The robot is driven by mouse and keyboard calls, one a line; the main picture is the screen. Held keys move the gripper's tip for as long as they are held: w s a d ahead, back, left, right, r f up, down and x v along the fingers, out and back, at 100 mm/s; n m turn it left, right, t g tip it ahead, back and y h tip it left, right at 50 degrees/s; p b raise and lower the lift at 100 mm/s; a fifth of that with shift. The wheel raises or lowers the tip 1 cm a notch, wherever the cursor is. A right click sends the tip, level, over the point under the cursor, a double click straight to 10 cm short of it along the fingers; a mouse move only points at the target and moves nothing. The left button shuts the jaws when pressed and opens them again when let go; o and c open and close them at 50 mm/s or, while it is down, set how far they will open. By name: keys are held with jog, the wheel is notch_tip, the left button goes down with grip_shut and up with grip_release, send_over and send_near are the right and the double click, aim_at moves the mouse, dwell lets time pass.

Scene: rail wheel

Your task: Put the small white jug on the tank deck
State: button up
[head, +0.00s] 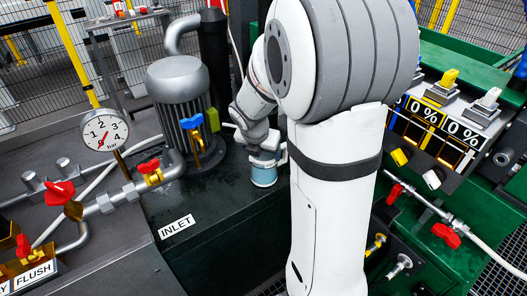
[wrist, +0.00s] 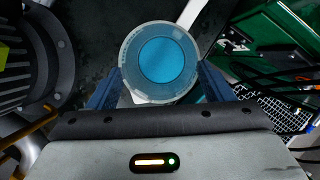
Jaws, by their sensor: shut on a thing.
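The small white jug (head: 264,176) is over the dark tank deck (head: 212,192), right of the motor; its lower part looks pale blue. In the wrist view the jug (wrist: 160,62) shows from above as a round pale rim around a bright blue inside, between two blue fingers. My gripper (wrist: 158,88) is shut on the jug, which looks about upright. In the head view my gripper (head: 265,157) is partly hidden behind my arm. I cannot tell whether the jug's base touches the deck.
A grey finned motor (head: 183,100) and a blue-handled valve (head: 192,123) stand left of the jug. A pressure gauge (head: 105,130) and red-handled valves (head: 60,192) are further left. A green panel with switches (head: 440,90) is at right. Bare deck lies in front of the motor.

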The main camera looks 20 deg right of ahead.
jog(key=shift+f, duration=0.1)
jog(key=o, duration=1.5)
jog(key=shift+o, duration=0.2)
jog(key=p+v, duration=0.2)
jog(key=v, duration=0.9)
jog(key=s+a+m+y, duration=0.1)
jog(key=s+a+m, duration=0.2)
jog(key=s+m, duration=0.5)
jog(key=s+a+m+g+y, duration=0.1)
jog(key=s+m, duration=0.7)
jog(key=m, duration=1.1)
jog(key=shift+a+y, duration=0.6)
jog(key=shift+a, duration=0.55)
